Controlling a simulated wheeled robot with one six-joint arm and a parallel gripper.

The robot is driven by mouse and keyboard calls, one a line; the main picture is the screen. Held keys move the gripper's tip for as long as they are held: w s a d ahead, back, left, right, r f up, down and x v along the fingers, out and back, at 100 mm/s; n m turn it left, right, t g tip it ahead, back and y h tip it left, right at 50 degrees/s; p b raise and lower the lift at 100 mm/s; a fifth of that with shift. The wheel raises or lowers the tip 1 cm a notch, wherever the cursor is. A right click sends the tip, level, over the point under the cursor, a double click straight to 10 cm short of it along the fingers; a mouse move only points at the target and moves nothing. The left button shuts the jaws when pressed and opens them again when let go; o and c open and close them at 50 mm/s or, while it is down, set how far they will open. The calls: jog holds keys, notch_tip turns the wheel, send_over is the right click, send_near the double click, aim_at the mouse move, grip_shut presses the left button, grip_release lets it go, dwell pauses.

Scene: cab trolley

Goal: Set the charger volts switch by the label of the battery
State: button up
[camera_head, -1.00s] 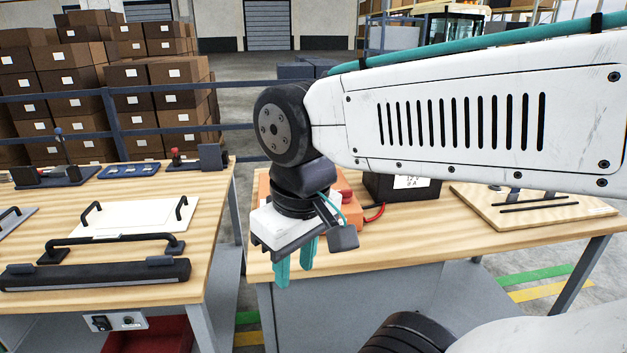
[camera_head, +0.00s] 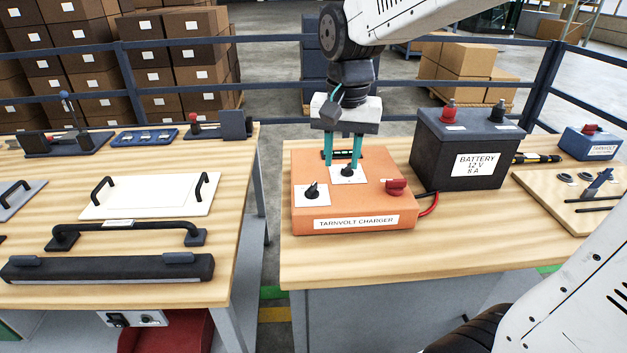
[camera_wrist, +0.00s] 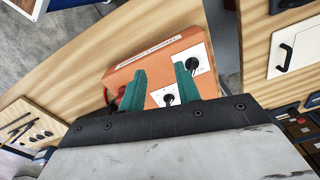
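The orange charger (camera_head: 352,208), labelled "TARNVOLT CHARGER", lies on the right bench. Its top has two black knobs on white plates: a front-left knob (camera_head: 312,190) and a rear knob (camera_head: 348,171). Both show in the wrist view, the rear one (camera_wrist: 169,99) and the front-left one (camera_wrist: 193,66); their scale marks are too small to read. The dark battery (camera_head: 460,143) stands right of the charger; its label (camera_head: 476,164) reads "BATTERY 12 V 8 A". My gripper (camera_head: 343,163) is open, teal fingers down, close to the rear knob; I cannot tell whether they touch it.
A red switch or knob (camera_head: 396,187) sits on the charger's right side, with red and black leads nearby. A small blue box (camera_head: 590,143) and a wooden board (camera_head: 568,200) lie farther right. The left bench (camera_head: 235,215) holds handles and panels. The charger bench's front strip is clear.

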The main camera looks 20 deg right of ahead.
aim_at(312, 185)
jog(key=w+f+m, duration=0.1)
jog(key=w, duration=0.2)
jog(key=w+a+f+m, duration=0.1)
jog(key=w+f, duration=0.1)
jog(key=w, duration=0.2)
jog(key=w+f+m, duration=0.1)
jog(key=w+f, duration=0.1)
jog(key=w, duration=0.1)
jog(key=shift+w+a+f, duration=0.15)
jog(key=shift+w+a, duration=0.05)
jog(key=shift+w, duration=0.15)
notch_tip(312, 185, down, 8)
jog(key=shift+r, duration=0.1)
jog(key=shift+c, duration=0.3)
grip_shut()
